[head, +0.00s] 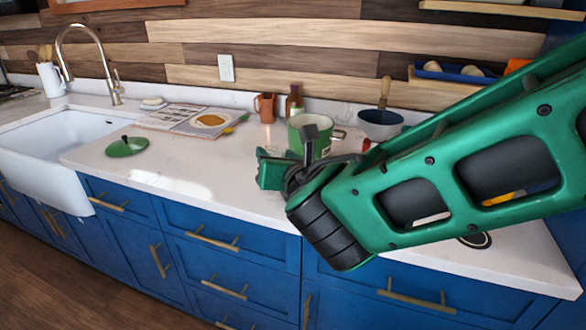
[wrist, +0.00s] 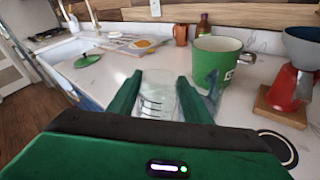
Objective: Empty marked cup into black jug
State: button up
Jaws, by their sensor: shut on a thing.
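The marked cup (wrist: 158,96) is clear, with dark measuring lines on its wall. It stands between the two green fingers of my gripper (wrist: 160,100), which is shut on it. It looks roughly upright, and I cannot tell what is inside. In the head view my gripper (head: 275,170) is over the counter's front part, in front of the green pot, and the cup cannot be made out there. I cannot make out a black jug in either view; my arm covers much of the counter's right side.
A green pot (wrist: 216,62) stands ahead, right of the fingers. A red moka pot (wrist: 288,88) on a wooden board (wrist: 278,112) and a grey bowl (wrist: 303,46) are at right. A terracotta mug (head: 265,107) stands at the back. A green lid (head: 127,147) lies near the sink (head: 60,135).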

jog(key=shift+s+f, duration=0.15)
jog(key=shift+f, duration=0.2)
jog(key=shift+s+a+f+n+t+b, duration=0.4)
jog(key=shift+s+f+n+t+b, duration=0.2)
jog(key=shift+f, duration=0.2)
jog(key=shift+s+a+f+n+t+b, duration=0.45)
jog(key=shift+f+n+t+b, duration=0.15)
jog(key=shift+f+n, duration=0.15)
jog(key=shift+f, duration=0.1)
jog(key=shift+s+a, duration=0.1)
jog(key=shift+s, duration=0.05)
